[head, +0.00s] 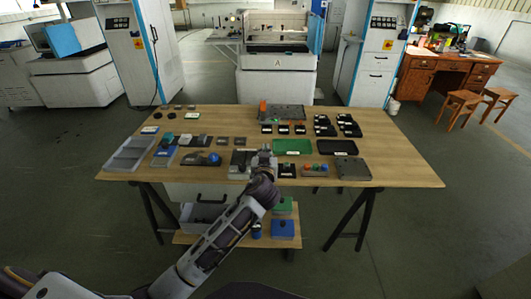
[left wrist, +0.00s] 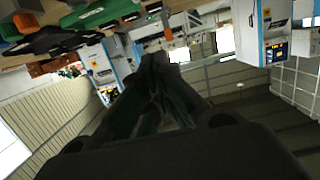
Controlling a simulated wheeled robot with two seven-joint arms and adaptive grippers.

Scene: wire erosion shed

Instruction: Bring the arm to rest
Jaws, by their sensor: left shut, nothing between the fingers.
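My left gripper (head: 264,155) is over the front middle of the wooden table (head: 400,165), its arm coming in from the lower left. In the left wrist view, its dark fingers (left wrist: 155,65) meet at their tips, shut and empty. Small parts on the table lie close around the gripper in the head view, and the gripper hides some of them. I cannot tell its exact height above the tabletop. My right gripper does not show.
A grey tray (head: 131,153) lies at the table's left end. A green tray (head: 292,146) and a dark grey plate (head: 352,168) lie right of the gripper. The table's right end is bare. White machines stand behind; a wooden desk (head: 440,72) stands back right.

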